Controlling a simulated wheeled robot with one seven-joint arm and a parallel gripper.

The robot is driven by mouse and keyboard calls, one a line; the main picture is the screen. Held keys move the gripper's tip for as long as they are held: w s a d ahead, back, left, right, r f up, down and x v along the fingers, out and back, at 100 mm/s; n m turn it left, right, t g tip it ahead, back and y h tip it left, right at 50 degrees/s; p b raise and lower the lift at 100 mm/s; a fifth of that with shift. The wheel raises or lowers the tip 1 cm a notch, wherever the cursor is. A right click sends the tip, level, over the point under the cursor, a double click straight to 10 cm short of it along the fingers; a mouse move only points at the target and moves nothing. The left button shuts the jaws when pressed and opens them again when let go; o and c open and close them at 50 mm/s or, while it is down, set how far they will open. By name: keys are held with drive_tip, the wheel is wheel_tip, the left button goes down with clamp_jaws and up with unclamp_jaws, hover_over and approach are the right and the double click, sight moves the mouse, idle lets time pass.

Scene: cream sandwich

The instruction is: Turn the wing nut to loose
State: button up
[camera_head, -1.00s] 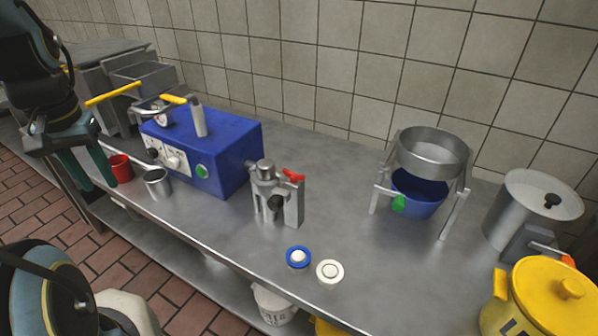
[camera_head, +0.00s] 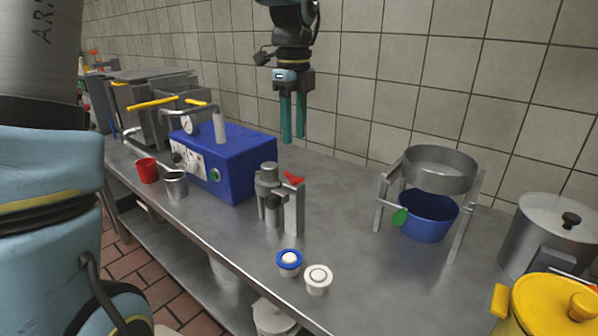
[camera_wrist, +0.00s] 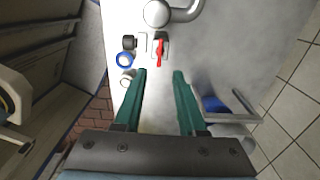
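The red wing nut (camera_head: 293,178) sits on top of the upright metal block of a small steel device (camera_head: 270,200) on the counter. In the wrist view the red wing nut (camera_wrist: 160,50) lies just beyond the fingertips, roughly between them. My gripper (camera_head: 294,138) points down with its green fingers above the counter, higher than the device and apart from it. It also shows in the wrist view (camera_wrist: 159,74), where the fingers are spread with nothing between them.
Two small round pieces, blue-rimmed (camera_head: 289,262) and white (camera_head: 318,278), lie nearer. A sieve stand (camera_head: 440,172) is right.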

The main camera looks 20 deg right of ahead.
sight(294, 174)
wheel_tip(294, 174, down, 9)
drive_tip(key=shift+f, duration=0.1)
idle(0.3)
clamp_jaws()
idle(0.5)
